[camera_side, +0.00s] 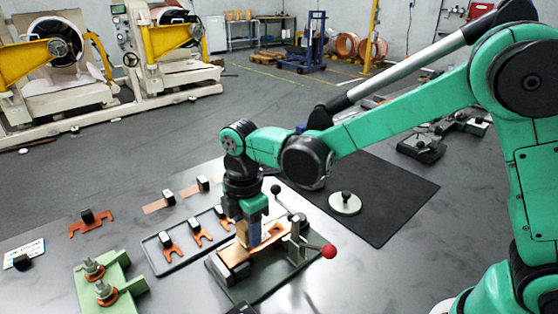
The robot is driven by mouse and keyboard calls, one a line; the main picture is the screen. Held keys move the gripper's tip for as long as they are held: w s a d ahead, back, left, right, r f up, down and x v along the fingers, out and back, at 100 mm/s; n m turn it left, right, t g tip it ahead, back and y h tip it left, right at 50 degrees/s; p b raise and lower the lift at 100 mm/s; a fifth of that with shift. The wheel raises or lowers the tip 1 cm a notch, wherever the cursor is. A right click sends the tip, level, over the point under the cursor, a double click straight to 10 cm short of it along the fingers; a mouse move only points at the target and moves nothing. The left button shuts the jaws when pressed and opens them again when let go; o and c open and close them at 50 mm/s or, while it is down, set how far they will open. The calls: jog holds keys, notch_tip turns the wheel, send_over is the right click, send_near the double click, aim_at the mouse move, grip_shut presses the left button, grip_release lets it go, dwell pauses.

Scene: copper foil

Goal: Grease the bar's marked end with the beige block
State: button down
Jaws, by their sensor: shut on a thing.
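My gripper (249,232) points straight down over the clamp fixture (222,272) at the front middle. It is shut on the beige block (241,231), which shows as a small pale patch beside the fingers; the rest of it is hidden. The copper bar (262,250) lies flat in the fixture, under and to the right of the fingers. The block is low over the bar's left part; I cannot tell whether they touch. The bar's mark cannot be made out.
The fixture's lever with a red ball (329,251) sticks out right. A tray (163,264) with several copper forks lies left of it. A green stand (112,280) is at the front left. A black mat (385,205) carries a round knobbed disc (345,204); its right part is clear.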

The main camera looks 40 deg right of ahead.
aim_at(220, 263)
jog(key=shift+f, duration=0.65)
jog(key=shift+a+f, duration=0.1)
jog(key=shift+a, duration=0.15)
jog(key=shift+a+f, duration=0.15)
jog(key=shift+a, duration=2.55)
jog(key=shift+d, duration=2.85)
jog(key=shift+d+r, duration=0.1)
jog(key=shift+r, duration=3.95)
